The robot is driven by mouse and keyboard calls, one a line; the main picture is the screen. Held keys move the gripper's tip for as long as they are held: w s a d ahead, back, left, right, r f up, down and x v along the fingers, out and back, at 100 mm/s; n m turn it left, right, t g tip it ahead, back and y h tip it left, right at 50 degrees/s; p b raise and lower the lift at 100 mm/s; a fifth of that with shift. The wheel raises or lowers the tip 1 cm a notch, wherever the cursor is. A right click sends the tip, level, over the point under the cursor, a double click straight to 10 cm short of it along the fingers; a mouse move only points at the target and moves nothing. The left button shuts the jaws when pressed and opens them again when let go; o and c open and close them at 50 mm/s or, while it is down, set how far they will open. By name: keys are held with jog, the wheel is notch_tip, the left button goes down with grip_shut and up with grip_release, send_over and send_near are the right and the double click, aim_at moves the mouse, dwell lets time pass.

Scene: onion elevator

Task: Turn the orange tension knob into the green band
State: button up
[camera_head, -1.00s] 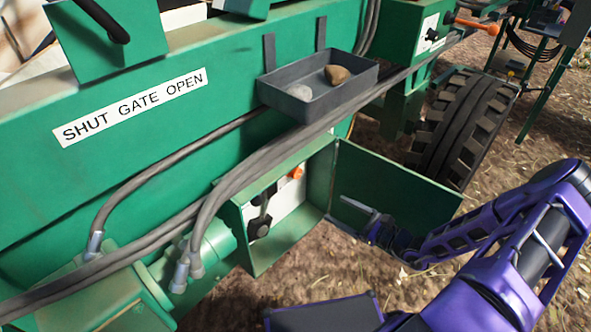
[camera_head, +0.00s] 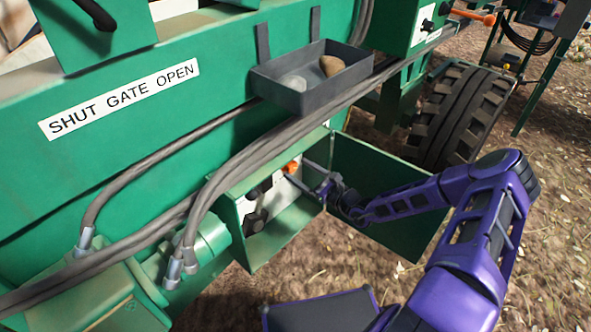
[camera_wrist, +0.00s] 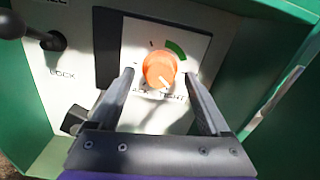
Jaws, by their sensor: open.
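The orange tension knob (camera_wrist: 160,70) sits on a white dial panel inside the green box, with a pale pointer mark at its lower right. The green band (camera_wrist: 176,48) is a short arc at the dial's upper right, and the pointer mark lies outside it. My gripper (camera_wrist: 158,76) is open, its two fingers left and right of the knob; I cannot tell whether they touch it. In the head view the knob (camera_head: 291,167) shows just beyond my gripper (camera_head: 312,177), which reaches into the box opening.
A black lever (camera_wrist: 45,42) marked LOCK stands left of the dial. The box's open green door (camera_head: 385,190) stands close to my arm. Thick hoses (camera_head: 250,150) cross above the box, below a grey tray (camera_head: 325,90) holding stones.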

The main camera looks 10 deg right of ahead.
jog(key=shift+x, duration=1.05)
grip_shut()
jog(key=shift+n, duration=0.3)
